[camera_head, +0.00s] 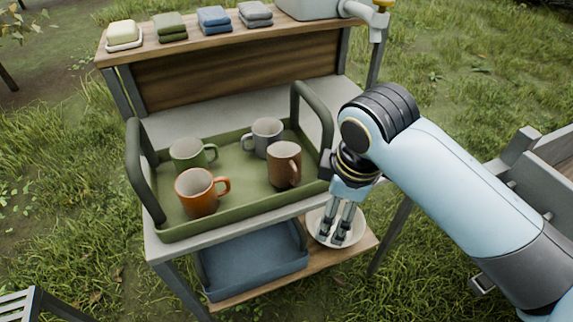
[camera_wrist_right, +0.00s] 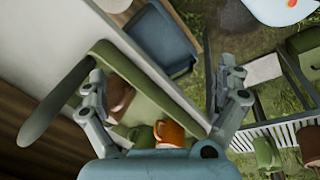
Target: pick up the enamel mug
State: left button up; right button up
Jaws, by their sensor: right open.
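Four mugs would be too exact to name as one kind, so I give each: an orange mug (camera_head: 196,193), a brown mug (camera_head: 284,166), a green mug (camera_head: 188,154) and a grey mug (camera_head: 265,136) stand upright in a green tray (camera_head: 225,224). I cannot tell which is the enamel one. My right gripper (camera_head: 332,239) is open and empty, pointing down in front of the tray's right end, apart from the mugs. In the right wrist view, the orange mug (camera_wrist_right: 170,132) shows low between the fingers, partly hidden by my wrist. My left gripper is not in view.
The tray has tall handles at both ends; the right handle (camera_head: 327,125) stands close to my right wrist. A white bowl (camera_head: 346,215) and a blue tray (camera_head: 255,262) are on the lower shelf. Folded cloths (camera_head: 214,19) and soap (camera_head: 122,32) lie on the top shelf.

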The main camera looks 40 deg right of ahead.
aim_at(283, 164)
jog(key=w+n, duration=0.3)
jog(key=w+n+g, duration=0.1)
jog(key=w+n, duration=0.2)
jog(key=w, duration=0.1)
jog(key=w+n, duration=0.3)
jog(key=w, duration=0.1)
jog(key=shift+d+r+n+g, duration=0.35)
jog(key=shift+d+n+g, duration=0.05)
jog(key=w+r+n+g, duration=0.2)
jog(key=w+r+n, duration=0.2)
jog(key=w+n, duration=0.45)
jog(key=shift+t, duration=0.3)
jog(key=f, duration=0.3)
jog(key=s+f, duration=0.1)
jog(key=f, duration=0.6)
jog(key=shift+s+d+f, duration=0.2)
jog(key=shift+s+f, duration=0.15)
jog(key=shift+f, duration=0.05)
jog(key=shift+c, duration=0.4)
jog(key=c, duration=1.2)
jog(key=shift+o, duration=0.2)
